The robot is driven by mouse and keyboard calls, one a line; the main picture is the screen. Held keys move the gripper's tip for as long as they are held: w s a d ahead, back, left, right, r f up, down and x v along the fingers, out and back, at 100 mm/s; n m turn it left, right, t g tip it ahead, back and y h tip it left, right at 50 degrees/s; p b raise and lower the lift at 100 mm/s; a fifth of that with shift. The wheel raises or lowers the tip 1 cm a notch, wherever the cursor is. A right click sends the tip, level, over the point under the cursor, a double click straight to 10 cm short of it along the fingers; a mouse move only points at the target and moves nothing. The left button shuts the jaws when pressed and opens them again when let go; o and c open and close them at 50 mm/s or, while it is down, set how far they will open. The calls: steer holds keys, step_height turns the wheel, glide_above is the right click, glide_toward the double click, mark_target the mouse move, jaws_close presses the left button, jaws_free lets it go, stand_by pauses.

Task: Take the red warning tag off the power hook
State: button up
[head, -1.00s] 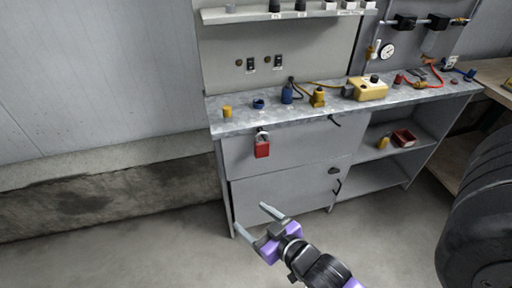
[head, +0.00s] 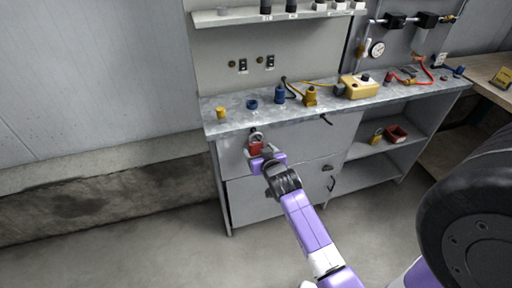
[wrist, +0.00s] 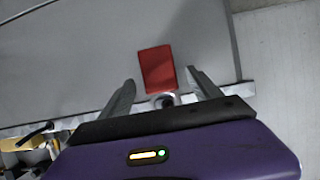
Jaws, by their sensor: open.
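The red warning tag (head: 255,147) hangs on the front of the grey workbench at its left end, below the bench top. A round metal hook (head: 256,135) shows at its upper end. In the wrist view the tag (wrist: 157,69) is a red rectangle, with the hook (wrist: 163,100) just below it. My gripper (head: 256,154) is in front of the tag and hides its lower part in the head view. In the wrist view my gripper (wrist: 158,88) is open, with one finger on each side of the tag. Gaps show between the fingers and the tag.
The bench top (head: 235,112) carries a yellow cylinder (head: 220,113), a blue ring (head: 252,104), a blue bottle-like item (head: 280,94) and a yellow box (head: 357,87). Open shelves (head: 375,170) are at the right. The floor (head: 120,250) at left is clear.

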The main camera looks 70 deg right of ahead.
mark_target(257, 148)
steer(key=shift+x, duration=1.9)
steer(key=shift+r, duration=0.1)
steer(key=shift+c, duration=0.4)
steer(key=c, duration=1.4)
